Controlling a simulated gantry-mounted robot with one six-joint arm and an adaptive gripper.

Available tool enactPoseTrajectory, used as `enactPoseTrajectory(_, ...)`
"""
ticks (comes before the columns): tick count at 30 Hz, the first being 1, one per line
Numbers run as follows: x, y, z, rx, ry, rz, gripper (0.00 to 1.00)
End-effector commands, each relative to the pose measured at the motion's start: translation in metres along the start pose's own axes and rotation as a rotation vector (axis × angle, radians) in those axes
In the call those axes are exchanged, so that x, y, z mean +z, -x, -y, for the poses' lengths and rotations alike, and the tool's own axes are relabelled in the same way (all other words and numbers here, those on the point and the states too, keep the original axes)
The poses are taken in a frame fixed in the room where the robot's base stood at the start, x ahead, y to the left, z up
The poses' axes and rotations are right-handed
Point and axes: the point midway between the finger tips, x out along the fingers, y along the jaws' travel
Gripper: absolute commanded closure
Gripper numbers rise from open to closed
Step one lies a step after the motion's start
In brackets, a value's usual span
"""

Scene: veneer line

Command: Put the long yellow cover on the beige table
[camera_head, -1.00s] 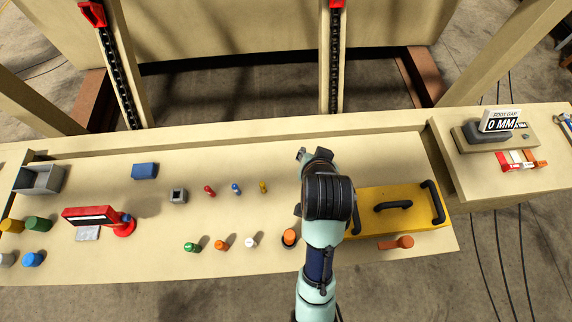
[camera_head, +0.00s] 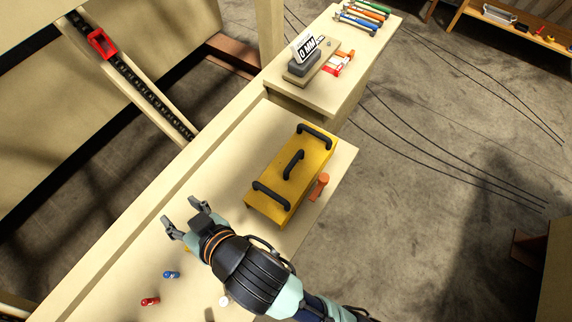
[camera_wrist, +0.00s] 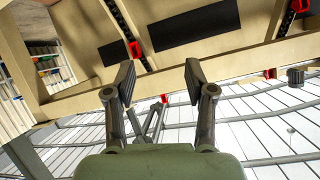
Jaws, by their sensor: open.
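The long yellow cover (camera_head: 283,181) lies on the right end of the beige table (camera_head: 232,178) in the head view. It has three black handles along its top. My gripper (camera_head: 185,218) is open and empty, over the table to the lower left of the cover and apart from it. In the wrist view, my gripper (camera_wrist: 160,75) shows two spread fingers with nothing between them. The wrist view looks toward the beige frame and the roof, and the cover is not in it.
An orange peg-like piece (camera_head: 320,186) lies right beside the cover. Small blue (camera_head: 171,275) and red (camera_head: 150,301) pieces stand near my gripper. A side table (camera_head: 303,97) holds a gap display (camera_head: 307,47) and several hammers (camera_head: 362,17).

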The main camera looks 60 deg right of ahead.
Motion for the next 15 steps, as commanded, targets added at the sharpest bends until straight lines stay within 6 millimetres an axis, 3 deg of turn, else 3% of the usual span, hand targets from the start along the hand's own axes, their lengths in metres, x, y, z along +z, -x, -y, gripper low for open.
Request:
enactPoseTrajectory(1,0.016,-0.023,-0.055,0.098,-0.182,-0.027,0.46)
enactPoseTrajectory(3,0.038,-0.042,-0.134,0.215,-0.477,-0.118,0.46)
enactPoseTrajectory(6,0.083,-0.045,-0.237,0.329,-0.864,-0.287,0.46)
enactPoseTrajectory(7,0.098,-0.042,-0.263,0.35,-0.964,-0.339,0.46)
enactPoseTrajectory(9,0.129,-0.031,-0.308,0.377,-1.155,-0.448,0.46)
enactPoseTrajectory(10,0.14,-0.026,-0.322,0.382,-1.218,-0.486,0.46)
enactPoseTrajectory(12,0.159,-0.017,-0.343,0.382,-1.323,-0.554,0.46)
enactPoseTrajectory(15,0.17,-0.01,-0.355,0.376,-1.393,-0.601,0.46)
